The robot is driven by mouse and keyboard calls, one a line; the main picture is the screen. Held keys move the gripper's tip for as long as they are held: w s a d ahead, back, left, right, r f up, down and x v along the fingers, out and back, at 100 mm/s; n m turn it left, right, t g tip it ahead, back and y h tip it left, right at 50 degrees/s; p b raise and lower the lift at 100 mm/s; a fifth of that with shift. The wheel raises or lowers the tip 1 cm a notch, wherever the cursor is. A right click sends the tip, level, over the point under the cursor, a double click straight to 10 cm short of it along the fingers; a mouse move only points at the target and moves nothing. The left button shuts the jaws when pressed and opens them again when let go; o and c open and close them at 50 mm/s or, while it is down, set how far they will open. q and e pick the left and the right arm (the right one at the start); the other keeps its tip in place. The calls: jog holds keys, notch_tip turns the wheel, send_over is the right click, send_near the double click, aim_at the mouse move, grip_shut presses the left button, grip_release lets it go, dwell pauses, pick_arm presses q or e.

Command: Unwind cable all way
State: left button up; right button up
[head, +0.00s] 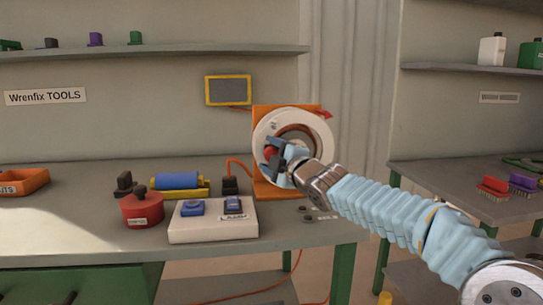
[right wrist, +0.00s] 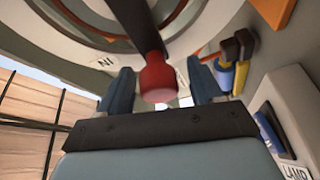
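The cable reel (head: 321,130) is a white disc upright on an orange stand (head: 262,113) at the back of the bench. Brown-orange cable (head: 297,134) shows inside its ring. A red crank knob (head: 268,153) sits at the reel's left side; in the right wrist view the red knob (right wrist: 157,80) hangs on a dark arm. My right gripper (head: 276,155) is at the knob. In the right wrist view its fingers (right wrist: 162,90) stand on either side of the knob, with a gap visible on both sides. An orange cable (head: 238,162) runs to a black plug (head: 230,185). My left gripper is not in view.
A white switch box (head: 213,229) with blue switches stands in front of the reel. A red round container (head: 142,211) and a blue roller (head: 178,181) on a yellow base are to its left. A yellow-framed panel (head: 228,90) hangs behind. The bench's left part is mostly clear.

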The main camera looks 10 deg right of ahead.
jog(key=shift+s+d, duration=0.2)
jog(key=shift+s, duration=0.15)
jog(key=r+b+v, duration=0.1)
jog(key=v, duration=1.2)
jog(key=shift+f, duration=0.5)
